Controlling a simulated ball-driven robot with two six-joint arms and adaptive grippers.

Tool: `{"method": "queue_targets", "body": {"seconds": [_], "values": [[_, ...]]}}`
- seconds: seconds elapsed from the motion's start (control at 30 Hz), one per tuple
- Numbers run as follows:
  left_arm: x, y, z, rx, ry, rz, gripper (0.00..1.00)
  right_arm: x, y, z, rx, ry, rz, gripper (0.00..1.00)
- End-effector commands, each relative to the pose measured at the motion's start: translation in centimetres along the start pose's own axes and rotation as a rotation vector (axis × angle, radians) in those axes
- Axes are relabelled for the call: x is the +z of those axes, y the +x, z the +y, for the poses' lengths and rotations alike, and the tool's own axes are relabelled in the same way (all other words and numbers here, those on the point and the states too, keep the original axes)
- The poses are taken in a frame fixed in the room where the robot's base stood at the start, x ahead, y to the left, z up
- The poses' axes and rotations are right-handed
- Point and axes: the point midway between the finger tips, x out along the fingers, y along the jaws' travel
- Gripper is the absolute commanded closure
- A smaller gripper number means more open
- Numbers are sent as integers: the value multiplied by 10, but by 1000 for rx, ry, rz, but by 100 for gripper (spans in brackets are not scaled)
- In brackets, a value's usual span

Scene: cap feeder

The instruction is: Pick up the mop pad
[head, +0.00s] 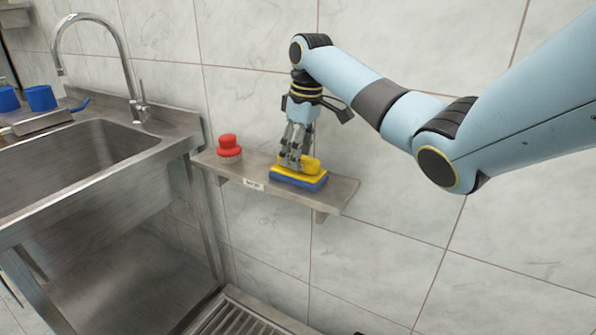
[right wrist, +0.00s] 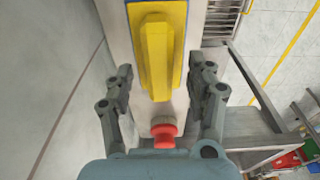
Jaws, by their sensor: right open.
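The mop pad (head: 312,184), blue below with a yellow upper part and a raised yellow grip, lies on a narrow metal wall shelf (head: 343,192). In the right wrist view the yellow grip of the mop pad (right wrist: 157,50) runs lengthwise between and beyond the fingers. My right gripper (head: 292,162) is pointed down at the pad, its fingertips at the left part of the yellow grip. In the right wrist view the right gripper (right wrist: 164,78) is open, one finger on each side of the grip. Contact cannot be told. My left gripper is not in view.
A red knob-shaped object (head: 229,146) stands on the shelf left of the pad. A metal sink (head: 90,150) with a tall faucet (head: 128,62) is at the left, with blue cups (head: 41,98) beyond. The tiled wall is close behind the shelf.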

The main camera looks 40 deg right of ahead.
Motion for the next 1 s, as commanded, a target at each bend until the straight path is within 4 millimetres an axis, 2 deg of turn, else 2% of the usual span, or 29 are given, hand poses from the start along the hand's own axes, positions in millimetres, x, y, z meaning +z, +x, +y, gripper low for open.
{"method": "queue_targets", "body": {"seconds": [0.13,0.37,0.8,1.0], "values": [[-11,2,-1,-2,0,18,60,0,16,0,1,1,0,44],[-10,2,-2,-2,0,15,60,0,17,1,2,1,1,44],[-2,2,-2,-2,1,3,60,0,17,1,2,1,1,100],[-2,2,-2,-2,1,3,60,0,16,1,2,1,1,100]]}}
